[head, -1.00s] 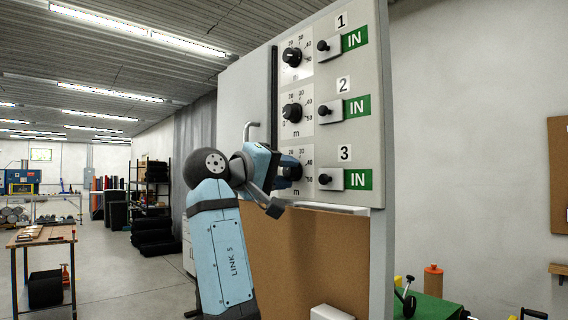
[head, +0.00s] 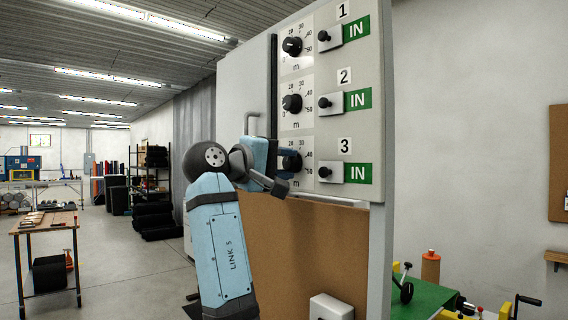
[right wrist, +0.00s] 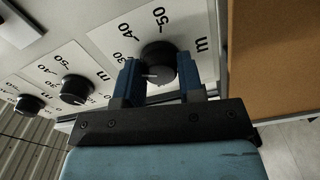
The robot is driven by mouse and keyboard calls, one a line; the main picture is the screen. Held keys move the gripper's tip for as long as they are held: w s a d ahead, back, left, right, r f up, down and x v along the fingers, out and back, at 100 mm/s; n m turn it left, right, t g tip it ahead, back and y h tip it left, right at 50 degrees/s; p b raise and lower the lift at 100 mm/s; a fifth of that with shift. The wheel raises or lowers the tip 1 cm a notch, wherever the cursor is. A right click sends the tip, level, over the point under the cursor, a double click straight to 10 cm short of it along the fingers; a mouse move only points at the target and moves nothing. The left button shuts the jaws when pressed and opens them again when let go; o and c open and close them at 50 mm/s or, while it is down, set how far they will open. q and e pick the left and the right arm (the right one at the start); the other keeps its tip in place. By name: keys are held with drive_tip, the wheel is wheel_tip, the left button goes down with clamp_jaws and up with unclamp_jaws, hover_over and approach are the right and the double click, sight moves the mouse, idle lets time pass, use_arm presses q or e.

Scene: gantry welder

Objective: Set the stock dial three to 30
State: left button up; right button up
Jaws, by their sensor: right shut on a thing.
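Stock dial three (head: 293,163) is a black knob on a white scale plate at the bottom of the panel's dial column, beside the number 3. My right gripper (head: 282,162) is at this dial, partly covering it and its scale. In the right wrist view the two blue fingers of my right gripper (right wrist: 158,78) are shut on the knob of dial three (right wrist: 158,55), one on each side. A short pale mark shows on the knob between the fingers. My left gripper is not in view.
Dial two (head: 292,103) and dial one (head: 292,46) sit above on the same panel. Small black knobs beside green IN labels (head: 358,173) stand to the right. A vertical handle (head: 250,124) is left of the dials. A brown board (head: 300,245) lies below.

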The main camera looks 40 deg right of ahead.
drive_tip(key=o, duration=0.9)
drive_tip(key=shift+a, duration=0.3)
drive_tip(key=a, duration=0.4)
drive_tip(key=a+b, duration=0.1)
drive_tip(key=a, duration=0.4)
drive_tip(key=s+a+b, duration=0.1)
drive_tip(key=a, duration=0.3)
drive_tip(key=shift+a, duration=0.15)
